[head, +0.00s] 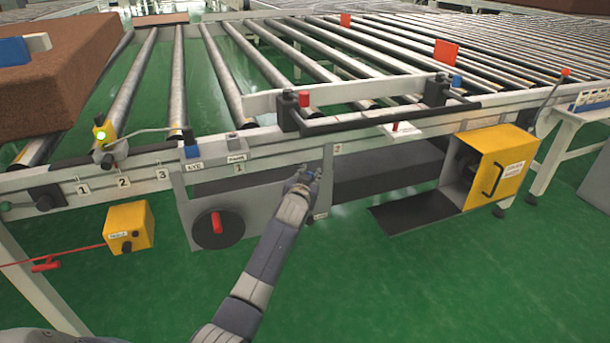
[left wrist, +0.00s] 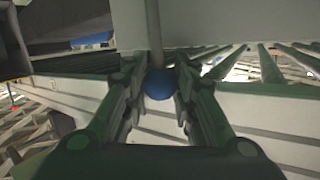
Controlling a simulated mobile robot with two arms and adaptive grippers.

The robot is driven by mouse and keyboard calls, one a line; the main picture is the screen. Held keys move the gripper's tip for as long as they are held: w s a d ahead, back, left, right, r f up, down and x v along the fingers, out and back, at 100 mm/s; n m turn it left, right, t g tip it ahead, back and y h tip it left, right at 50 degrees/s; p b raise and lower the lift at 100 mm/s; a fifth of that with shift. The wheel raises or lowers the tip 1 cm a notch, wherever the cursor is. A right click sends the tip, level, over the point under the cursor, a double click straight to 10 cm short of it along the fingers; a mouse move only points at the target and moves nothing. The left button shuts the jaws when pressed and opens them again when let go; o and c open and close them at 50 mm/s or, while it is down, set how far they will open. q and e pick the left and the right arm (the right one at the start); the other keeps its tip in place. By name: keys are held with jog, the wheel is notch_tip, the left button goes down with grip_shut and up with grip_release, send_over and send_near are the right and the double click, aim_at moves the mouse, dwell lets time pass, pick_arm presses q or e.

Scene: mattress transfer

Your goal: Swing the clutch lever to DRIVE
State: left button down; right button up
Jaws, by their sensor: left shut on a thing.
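My left gripper (head: 306,176) is in front of the conveyor's side frame, just right of the grey box with the round black disc. In the left wrist view the gripper (left wrist: 158,82) is shut on a blue ball knob (left wrist: 160,85). A thin grey rod (left wrist: 153,35) runs from this knob up the picture; I take it to be the clutch lever. In the head view the knob is hidden by the gripper, and I cannot read a DRIVE label. My right gripper is not in view.
A red-handled disc (head: 217,229) is left of my arm. A yellow box (head: 129,228) with a red cord hangs further left. An open yellow cabinet (head: 498,166) stands to the right. A brown mattress block (head: 60,75) lies at upper left. Green floor is free in front.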

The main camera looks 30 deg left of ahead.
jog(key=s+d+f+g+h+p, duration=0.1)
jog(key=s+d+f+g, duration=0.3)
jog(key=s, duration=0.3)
pick_arm(q)
jog(key=w+d, duration=0.1)
jog(key=w+d+m+g, duration=0.1)
jog(key=w+d+m, duration=0.1)
jog(key=shift+w+d+f+g, duration=0.1)
jog(key=shift+w+f+g, duration=0.2)
jog(key=shift+f+g, duration=0.1)
jog(key=shift+w+d+y, duration=0.25)
jog(key=shift+y, duration=0.05)
jog(key=shift+w+d+f+m+g, duration=0.4)
jog(key=shift+w+d+m+g, duration=0.1)
jog(key=shift+w+g, duration=0.1)
jog(key=shift+w+d, duration=0.1)
jog(key=shift+w, duration=0.05)
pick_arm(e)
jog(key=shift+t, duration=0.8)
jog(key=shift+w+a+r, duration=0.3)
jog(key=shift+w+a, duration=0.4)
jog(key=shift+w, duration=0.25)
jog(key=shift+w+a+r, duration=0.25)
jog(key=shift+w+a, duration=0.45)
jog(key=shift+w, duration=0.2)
